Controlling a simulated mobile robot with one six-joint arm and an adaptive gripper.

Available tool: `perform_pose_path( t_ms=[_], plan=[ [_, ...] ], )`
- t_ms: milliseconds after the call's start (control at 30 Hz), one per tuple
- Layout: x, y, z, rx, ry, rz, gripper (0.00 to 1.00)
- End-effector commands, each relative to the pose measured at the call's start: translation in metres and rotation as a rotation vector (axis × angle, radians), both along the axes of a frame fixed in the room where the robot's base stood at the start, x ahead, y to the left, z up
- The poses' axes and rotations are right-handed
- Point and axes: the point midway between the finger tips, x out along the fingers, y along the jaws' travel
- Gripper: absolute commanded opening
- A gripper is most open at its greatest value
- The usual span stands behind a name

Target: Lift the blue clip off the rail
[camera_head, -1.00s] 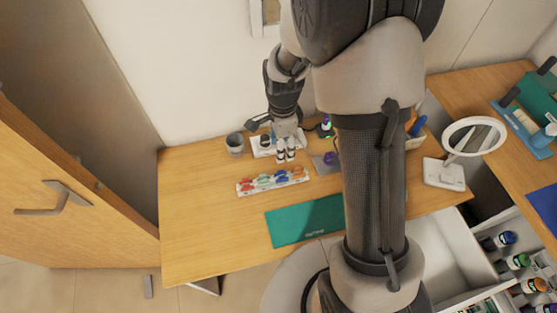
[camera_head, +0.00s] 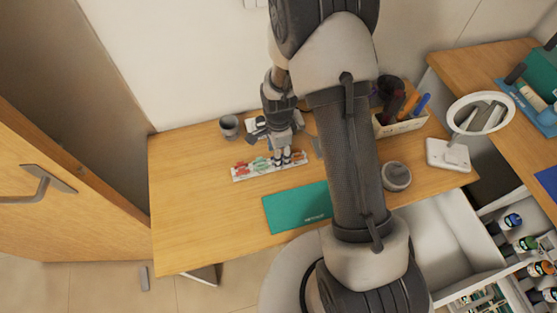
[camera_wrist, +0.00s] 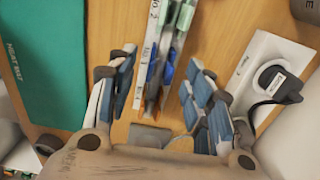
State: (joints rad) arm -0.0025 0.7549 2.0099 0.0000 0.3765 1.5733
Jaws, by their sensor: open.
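The white clip rail (camera_head: 268,170) lies on the wooden desk with a row of coloured clips. In the wrist view the rail (camera_wrist: 144,72) runs between my fingers. The blue clip (camera_wrist: 168,72) shows between the fingers, apart from both, with green clip parts (camera_wrist: 184,16) beyond it and an orange one (camera_wrist: 151,106) nearer the palm. My gripper (camera_wrist: 162,60) is open and empty, with one finger on each side of the rail. In the head view my gripper (camera_head: 281,156) is over the right half of the rail and partly hides the clips there.
A teal mat (camera_head: 297,207) lies in front of the rail. A grey cup (camera_head: 229,127) stands behind it at the left. A white tray (camera_wrist: 268,62) with a dark-capped item is close beside my right finger. A pen box (camera_head: 401,127) and round mirror (camera_head: 480,114) stand right.

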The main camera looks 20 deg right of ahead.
Motion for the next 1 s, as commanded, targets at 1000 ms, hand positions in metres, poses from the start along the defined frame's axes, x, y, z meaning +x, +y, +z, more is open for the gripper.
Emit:
perform_pose_path(
  t_ms=[1000],
  plan=[
    [0.0,0.0,-0.023,0.0,0.0,0.0,0.12]
  ],
)
